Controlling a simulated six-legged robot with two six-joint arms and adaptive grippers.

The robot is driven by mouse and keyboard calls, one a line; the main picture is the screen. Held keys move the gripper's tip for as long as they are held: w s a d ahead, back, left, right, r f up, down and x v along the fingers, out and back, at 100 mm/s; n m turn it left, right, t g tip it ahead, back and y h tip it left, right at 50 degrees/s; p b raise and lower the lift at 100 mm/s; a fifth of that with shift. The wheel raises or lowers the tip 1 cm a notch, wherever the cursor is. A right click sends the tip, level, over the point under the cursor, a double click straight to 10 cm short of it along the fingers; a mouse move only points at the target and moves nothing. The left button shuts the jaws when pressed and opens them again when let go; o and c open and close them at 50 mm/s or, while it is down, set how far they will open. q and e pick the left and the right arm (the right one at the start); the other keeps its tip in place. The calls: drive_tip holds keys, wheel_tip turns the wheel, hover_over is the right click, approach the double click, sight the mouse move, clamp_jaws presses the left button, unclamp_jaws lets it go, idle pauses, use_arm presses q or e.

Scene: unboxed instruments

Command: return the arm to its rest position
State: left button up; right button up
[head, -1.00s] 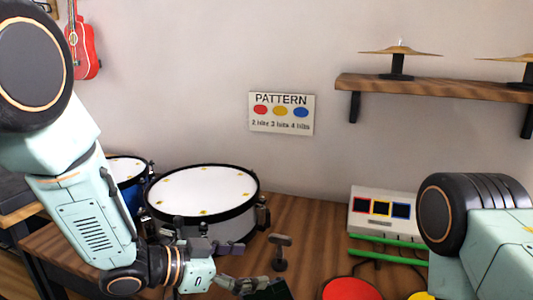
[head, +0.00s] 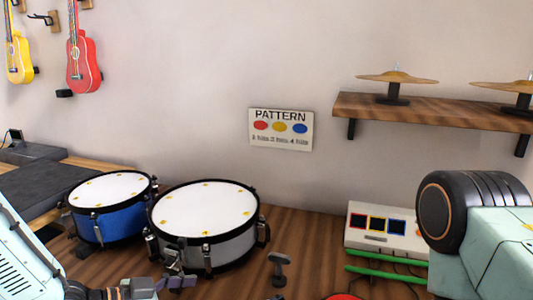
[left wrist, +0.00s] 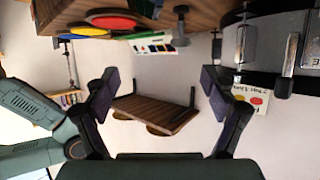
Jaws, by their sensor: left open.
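My left arm (head: 20,262) is low at the left edge of the head view, with only part of it in frame. My left gripper (head: 176,272) is at the bottom, in front of the white-topped grey drum (head: 205,210). In the left wrist view the gripper (left wrist: 158,85) has its two dark fingers spread wide with nothing between them. My right arm (head: 490,250) fills the lower right corner of the head view; its gripper is out of frame.
A blue drum (head: 108,208) stands beside the grey drum. A small stand (head: 279,268), a pad box (head: 385,228) and green sticks (head: 385,270) are on the wooden table. A shelf (head: 440,112) carries cymbals. Guitars (head: 83,55) hang at upper left.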

use_arm(q)
drive_tip(key=s+a+r+p, duration=0.1)
drive_tip(key=s+a+p, duration=0.2)
drive_tip(key=s+p, duration=0.1)
drive_tip(key=shift+s+a, duration=0.35)
drive_tip(key=shift+s, duration=0.1)
drive_tip(key=shift+f, duration=0.1)
idle(0.4)
